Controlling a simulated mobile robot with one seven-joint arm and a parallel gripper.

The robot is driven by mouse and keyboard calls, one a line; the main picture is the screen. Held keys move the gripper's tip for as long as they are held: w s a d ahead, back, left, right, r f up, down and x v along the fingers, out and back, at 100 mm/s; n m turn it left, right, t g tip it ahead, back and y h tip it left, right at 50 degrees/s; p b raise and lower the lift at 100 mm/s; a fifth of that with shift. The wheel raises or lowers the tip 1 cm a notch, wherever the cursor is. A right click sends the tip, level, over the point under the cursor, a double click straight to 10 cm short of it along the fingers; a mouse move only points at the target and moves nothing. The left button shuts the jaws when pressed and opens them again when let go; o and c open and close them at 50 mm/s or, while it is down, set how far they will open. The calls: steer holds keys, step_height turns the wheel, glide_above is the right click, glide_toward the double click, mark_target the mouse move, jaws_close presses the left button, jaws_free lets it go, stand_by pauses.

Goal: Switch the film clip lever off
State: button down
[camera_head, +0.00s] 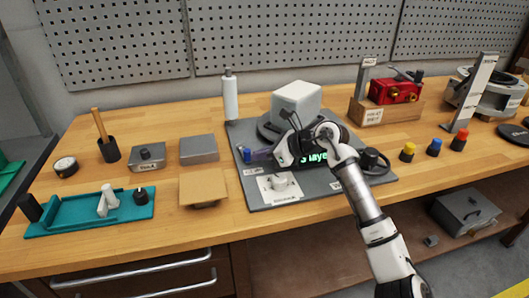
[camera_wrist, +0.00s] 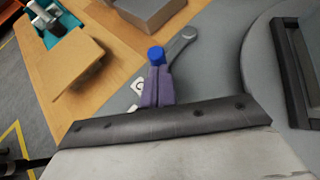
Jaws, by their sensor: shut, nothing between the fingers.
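My gripper (camera_head: 258,154) reaches over the grey mat (camera_head: 238,132), its purple fingers pointing left. In the wrist view the fingers (camera_wrist: 155,78) are together, with nothing seen between them. A blue knob (camera_wrist: 156,54) shows right at the fingertips; it also shows in the head view (camera_head: 247,156). A grey lever arm (camera_wrist: 180,44) with a rounded end lies beside the knob and runs partly behind the fingers. I cannot tell whether fingers and knob touch. The labels are too small to read, so which part is the film clip lever is not certain.
A white block-shaped device (camera_head: 297,98) stands behind my gripper on the mat. A cardboard-coloured plate (camera_head: 204,187) and a grey box (camera_head: 199,149) are left of the mat. A teal tray (camera_head: 75,218) is further left. Colored knobs (camera_head: 434,148) stand at right.

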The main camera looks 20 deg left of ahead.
steer(key=b, duration=0.1)
steer(key=a+b, duration=0.1)
steer(key=shift+s+f+b, duration=0.2)
steer(key=shift+s+b, duration=0.1)
steer(key=shift+b, duration=0.05)
steer(key=shift+s+a+b, duration=0.15)
steer(key=shift+b, duration=0.3)
steer(key=shift+s+a+r, duration=0.2)
steer(key=shift+s+r, duration=0.05)
steer(key=shift+w, duration=0.1)
steer(key=shift+w+d, duration=0.25)
steer(key=shift+w, duration=0.35)
steer(key=shift+r, duration=0.1)
